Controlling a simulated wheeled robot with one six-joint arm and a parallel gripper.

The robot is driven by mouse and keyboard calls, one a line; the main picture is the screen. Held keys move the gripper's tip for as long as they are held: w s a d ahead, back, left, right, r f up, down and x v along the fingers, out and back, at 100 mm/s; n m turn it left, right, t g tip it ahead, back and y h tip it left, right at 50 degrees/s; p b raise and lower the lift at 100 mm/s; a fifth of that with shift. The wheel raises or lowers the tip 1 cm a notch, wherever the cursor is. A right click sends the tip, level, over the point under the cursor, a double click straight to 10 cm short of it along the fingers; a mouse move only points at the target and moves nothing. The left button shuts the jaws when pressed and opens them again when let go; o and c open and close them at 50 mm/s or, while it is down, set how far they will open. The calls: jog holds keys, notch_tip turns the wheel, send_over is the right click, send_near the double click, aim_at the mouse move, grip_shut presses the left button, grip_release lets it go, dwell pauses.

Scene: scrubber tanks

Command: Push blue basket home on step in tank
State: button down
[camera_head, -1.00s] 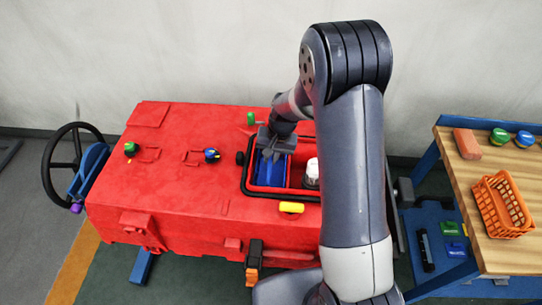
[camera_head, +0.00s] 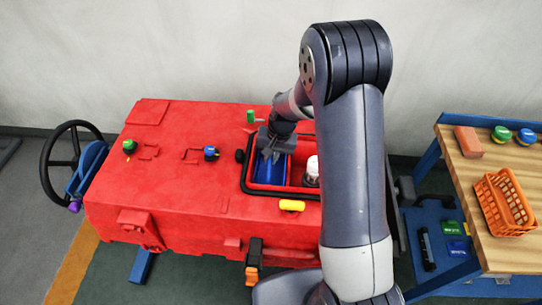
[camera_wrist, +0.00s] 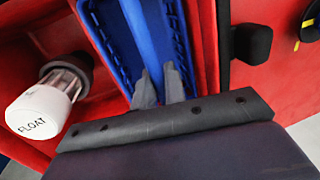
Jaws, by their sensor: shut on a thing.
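The blue basket (camera_head: 268,171) sits inside the left compartment of the red tank opening (camera_head: 246,187). In the wrist view the basket (camera_wrist: 139,35) is a long blue trough with slotted side walls, running away from my gripper. My gripper (camera_head: 271,157) points down into that compartment at the basket's far end. In the wrist view my gripper (camera_wrist: 158,78) has its two grey fingers close together over the basket, shut on part of it. The gripped part is mostly hidden between the fingers. I cannot see the step or the basket's underside.
A white-capped float (camera_wrist: 40,112) marked FLOAT stands in the neighbouring compartment, close beside the basket. A black knob (camera_wrist: 252,43) is on the tank's other side. A wooden bench (camera_head: 490,240) with an orange basket (camera_head: 504,203) stands at right.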

jog(key=shift+f+b, duration=0.4)
jog(key=shift+f, duration=0.1)
jog(key=shift+r, duration=0.15)
dwell(0.7)
jog(key=c, duration=0.9)
grip_release()
jog(key=shift+r, duration=0.1)
jog(key=shift+s+d+r+p, duration=0.1)
jog(key=shift+d+r+p, duration=0.15)
jog(key=shift+r+p, duration=0.6)
jog(key=shift+d+r+p, duration=0.2)
jog(key=shift+r+p, duration=0.25)
jog(key=shift+r, duration=0.8)
jog(key=shift+r, duration=0.15)
jog(key=shift+r+p, duration=1.6)
jog(key=shift+r, duration=0.75)
